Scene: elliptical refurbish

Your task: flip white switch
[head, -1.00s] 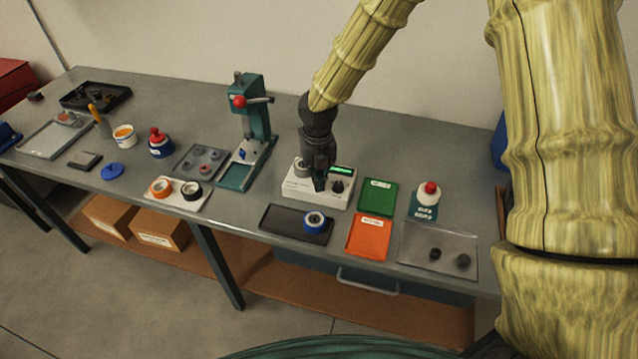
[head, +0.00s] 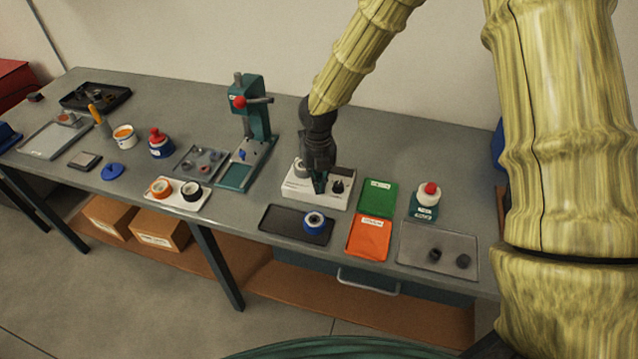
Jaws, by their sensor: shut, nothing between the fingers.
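A white box-shaped device (head: 298,189) stands on the grey workbench, with a round grey part at its back left and a black knob (head: 338,187) on its right. No separate white switch can be made out on it. My gripper (head: 319,190) is shut and empty, pointing down at the middle of the device's top. Its fingers hide part of the top face, and I cannot tell whether they touch it. The device's display strip shows dark.
A black tray (head: 275,222) with a blue-rimmed roll lies in front of the device. A green press (head: 250,130) stands to the left.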

